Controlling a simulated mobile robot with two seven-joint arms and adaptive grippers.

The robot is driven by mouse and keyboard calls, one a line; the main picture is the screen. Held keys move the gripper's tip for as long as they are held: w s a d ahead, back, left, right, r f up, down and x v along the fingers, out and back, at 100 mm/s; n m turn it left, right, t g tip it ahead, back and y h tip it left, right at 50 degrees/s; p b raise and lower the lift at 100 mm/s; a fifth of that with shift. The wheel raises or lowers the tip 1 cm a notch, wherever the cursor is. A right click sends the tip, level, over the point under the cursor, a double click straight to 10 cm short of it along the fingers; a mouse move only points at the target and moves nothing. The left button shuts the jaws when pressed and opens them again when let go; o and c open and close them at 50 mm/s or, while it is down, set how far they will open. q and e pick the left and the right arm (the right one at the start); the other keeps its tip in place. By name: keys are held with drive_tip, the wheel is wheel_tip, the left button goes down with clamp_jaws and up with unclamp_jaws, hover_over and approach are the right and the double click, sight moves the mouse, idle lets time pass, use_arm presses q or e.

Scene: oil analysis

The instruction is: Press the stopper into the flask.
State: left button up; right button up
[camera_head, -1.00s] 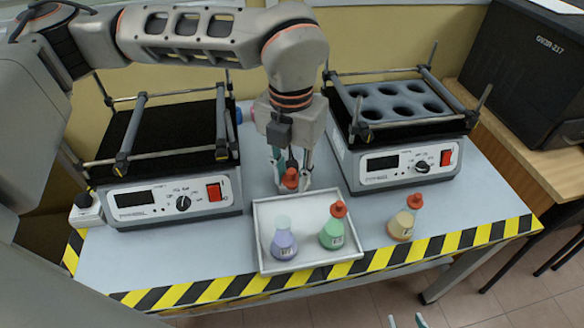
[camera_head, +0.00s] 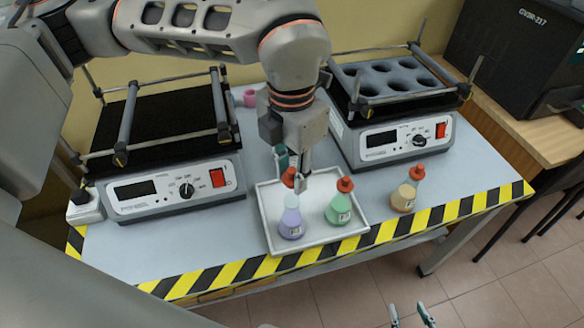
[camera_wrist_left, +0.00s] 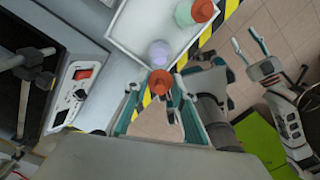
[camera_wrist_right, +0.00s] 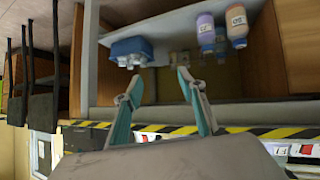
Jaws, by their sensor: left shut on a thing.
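My left gripper (camera_head: 294,183) is shut on an orange-red stopper (camera_head: 288,178) above the purple flask (camera_head: 291,222). In the left wrist view the stopper (camera_wrist_left: 160,82) lies between the fingers, with the purple flask (camera_wrist_left: 159,54) just beyond it. The flask stands upright in a white tray (camera_head: 264,221), its neck open below the stopper. I cannot tell whether stopper and neck touch. My right gripper (camera_head: 412,316) is at the bottom edge of the head view, empty, away from the table; the right wrist view shows its fingers (camera_wrist_right: 160,88) apart.
A green flask (camera_head: 338,211) with a stopper stands in the tray to the right. A yellow flask (camera_head: 404,197) with a stopper stands on the table outside it. Two shakers, left (camera_head: 175,188) and right (camera_head: 395,141), stand behind. The table's front right is clear.

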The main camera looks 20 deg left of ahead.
use_arm(q)
wheel_tip(320, 180, down, 4)
drive_tip(key=shift+f+b, duration=0.1)
drive_tip(key=shift+b, duration=0.85)
drive_tip(key=shift+f, duration=0.5)
use_arm(e)
drive_tip(key=shift+w+d+f, duration=0.25)
drive_tip(key=shift+w+f, duration=0.2)
drive_tip(key=shift+f, duration=0.1)
drive_tip(key=shift+s+f, duration=0.3)
drive_tip(key=shift+s, duration=0.05)
drive_tip(key=shift+w+r, duration=0.2)
drive_tip(key=shift+r, duration=0.1)
use_arm(q)
drive_tip(key=shift+f, duration=0.15)
use_arm(e)
drive_tip(key=shift+s, duration=0.1)
idle(0.6)
use_arm(q)
drive_tip(key=o, duration=0.8)
